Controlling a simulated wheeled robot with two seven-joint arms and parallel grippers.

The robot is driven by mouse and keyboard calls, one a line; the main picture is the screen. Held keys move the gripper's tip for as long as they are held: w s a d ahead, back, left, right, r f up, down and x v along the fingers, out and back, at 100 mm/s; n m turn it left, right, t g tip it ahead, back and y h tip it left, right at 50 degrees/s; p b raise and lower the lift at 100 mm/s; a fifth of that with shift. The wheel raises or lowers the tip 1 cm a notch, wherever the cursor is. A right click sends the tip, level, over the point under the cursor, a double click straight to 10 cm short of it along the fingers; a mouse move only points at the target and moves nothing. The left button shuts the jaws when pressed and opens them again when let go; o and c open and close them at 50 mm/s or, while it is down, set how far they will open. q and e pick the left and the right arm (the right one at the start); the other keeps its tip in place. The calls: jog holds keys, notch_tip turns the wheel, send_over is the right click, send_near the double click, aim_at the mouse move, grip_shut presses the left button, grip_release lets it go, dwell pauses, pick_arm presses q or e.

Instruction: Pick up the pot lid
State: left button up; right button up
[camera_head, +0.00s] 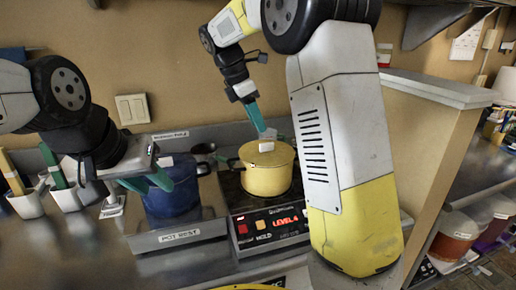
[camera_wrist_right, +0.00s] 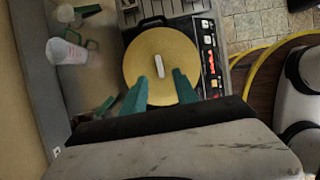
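The yellow pot lid (camera_head: 280,153) sits on the yellow pot (camera_head: 268,180), with a small white handle (camera_head: 266,146) on top. In the right wrist view the round lid (camera_wrist_right: 140,60) and its pale handle (camera_wrist_right: 159,66) lie just beyond the fingertips. My right gripper (camera_wrist_right: 161,84) is open and empty, its two teal fingers parted over the near part of the lid. In the head view my right gripper (camera_head: 264,132) points down just above the handle; I cannot tell if it touches. My left gripper (camera_head: 150,183) looks open and empty, in front of the blue pot (camera_head: 172,200).
The yellow pot stands on a stove (camera_head: 270,232) with a red lit display. The blue pot is on the metal pot rest (camera_head: 178,238) to its left. White cups (camera_head: 27,204) with tools stand at the far left. A partition wall (camera_head: 440,150) rises to the right.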

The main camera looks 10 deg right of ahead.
aim_at(267, 149)
jog(key=x, duration=0.7)
jog(key=shift+d+f, duration=0.1)
jog(key=shift+f, duration=0.2)
grip_shut()
